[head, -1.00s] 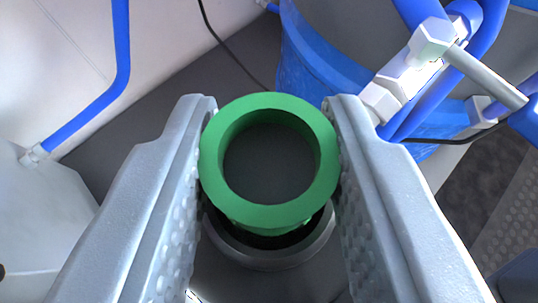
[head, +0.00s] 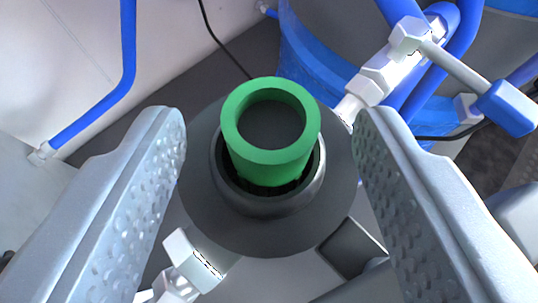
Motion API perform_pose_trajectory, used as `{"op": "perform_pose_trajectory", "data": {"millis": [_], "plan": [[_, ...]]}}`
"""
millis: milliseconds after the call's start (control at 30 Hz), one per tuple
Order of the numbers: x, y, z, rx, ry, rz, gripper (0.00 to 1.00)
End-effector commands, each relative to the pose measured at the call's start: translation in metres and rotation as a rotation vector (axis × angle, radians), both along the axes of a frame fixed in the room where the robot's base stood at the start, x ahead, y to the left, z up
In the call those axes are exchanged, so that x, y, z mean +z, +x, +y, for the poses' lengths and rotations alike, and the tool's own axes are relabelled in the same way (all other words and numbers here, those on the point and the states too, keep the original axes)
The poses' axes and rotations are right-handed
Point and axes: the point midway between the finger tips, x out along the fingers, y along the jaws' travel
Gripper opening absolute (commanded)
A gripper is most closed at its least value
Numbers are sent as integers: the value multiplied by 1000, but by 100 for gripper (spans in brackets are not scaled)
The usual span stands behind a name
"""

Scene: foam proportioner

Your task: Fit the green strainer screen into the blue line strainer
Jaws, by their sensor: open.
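The green strainer screen (head: 267,164) is a ring-topped cylinder in the middle of the head view. Its lower part sits inside the round dark opening of the line strainer (head: 203,196), whose grey collar surrounds it. Its upper part stands out above the collar, looking roughly upright. A dark gap shows between screen and collar at the front. How deep its bottom reaches is hidden. My gripper (head: 268,130) is open, with one finger on each side of the screen, clear of it. The strainer looks dark grey here, not blue.
Blue pipes with white fittings (head: 385,75) and a blue-handled lever (head: 507,108) stand close at the right. A large blue drum (head: 315,62) is behind. Another white fitting (head: 190,258) lies in front at the left. A blue pipe (head: 126,60) runs along the left wall.

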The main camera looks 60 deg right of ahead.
Motion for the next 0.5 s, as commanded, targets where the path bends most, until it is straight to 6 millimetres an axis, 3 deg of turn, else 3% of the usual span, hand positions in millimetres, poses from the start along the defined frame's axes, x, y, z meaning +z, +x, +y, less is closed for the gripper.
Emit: {"op": "perform_pose_trajectory", "data": {"millis": [300, 500], "plan": [[34, -30, 50, 4, 3, 1, 52], [45, -41, 67, 2, 1, -2, 52]]}}
